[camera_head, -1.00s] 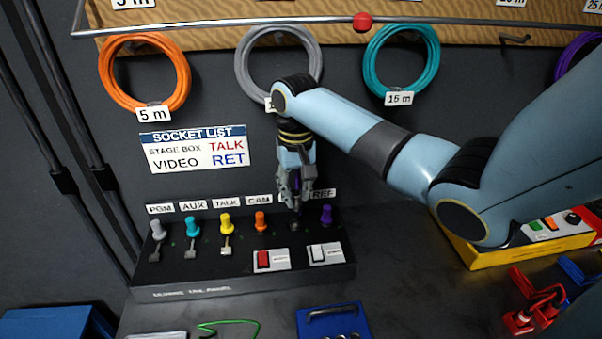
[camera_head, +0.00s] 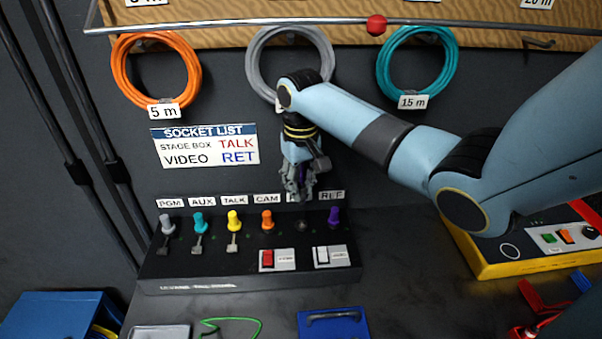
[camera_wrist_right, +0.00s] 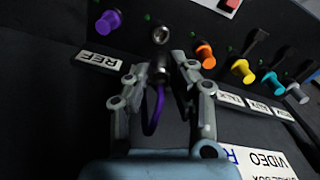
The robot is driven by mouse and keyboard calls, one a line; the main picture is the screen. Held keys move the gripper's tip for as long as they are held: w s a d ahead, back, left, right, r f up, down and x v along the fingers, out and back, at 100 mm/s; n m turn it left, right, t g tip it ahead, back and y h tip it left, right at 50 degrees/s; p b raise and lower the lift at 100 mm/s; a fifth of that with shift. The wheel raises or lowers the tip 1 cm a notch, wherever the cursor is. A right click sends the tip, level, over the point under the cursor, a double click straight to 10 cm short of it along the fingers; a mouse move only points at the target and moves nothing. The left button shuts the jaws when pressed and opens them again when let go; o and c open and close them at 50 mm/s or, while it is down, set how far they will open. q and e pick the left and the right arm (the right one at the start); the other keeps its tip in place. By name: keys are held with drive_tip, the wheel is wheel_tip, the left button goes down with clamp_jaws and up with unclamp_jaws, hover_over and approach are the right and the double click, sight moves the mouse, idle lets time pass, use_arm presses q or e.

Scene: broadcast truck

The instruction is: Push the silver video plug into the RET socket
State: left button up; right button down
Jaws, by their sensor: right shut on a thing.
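My right gripper (camera_head: 299,195) hangs above the dark socket panel (camera_head: 190,268), in front of the wall. It also shows in the right wrist view (camera_wrist_right: 160,74), its two fingers shut on the silver plug (camera_wrist_right: 159,70). The plug is mostly hidden between the fingers, and a purple cable (camera_wrist_right: 154,108) loops back from it. The plug is apart from the panel. An empty round socket (camera_wrist_right: 160,35) lies just beyond the fingertips, between the orange and purple plugs. In the head view this RET socket (camera_head: 302,226) is below the gripper, whose fingers partly cover its label. My left gripper is not in view.
Plugs fill the neighbouring sockets: orange at CAM (camera_head: 267,218) and purple at REF (camera_head: 334,215). Switches (camera_head: 277,259) sit in front. A socket list (camera_head: 205,146) on the wall pairs VIDEO with RET. Coiled cables hang above. A yellow case (camera_head: 525,263) stands to the right.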

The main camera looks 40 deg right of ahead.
sight(301, 203)
wheel_tip(301, 203, down, 4)
drive_tip(key=shift+r+b, duration=0.25)
drive_tip(key=shift+b, duration=0.5)
drive_tip(key=shift+f+b, duration=0.5)
drive_tip(key=shift+f, duration=0.5)
drive_tip(key=shift+p, duration=0.45)
drive_tip(key=shift+p, duration=0.4)
drive_tip(key=shift+p, duration=0.35)
drive_tip(key=shift+f+b, duration=0.75)
drive_tip(key=shift+f, duration=0.45)
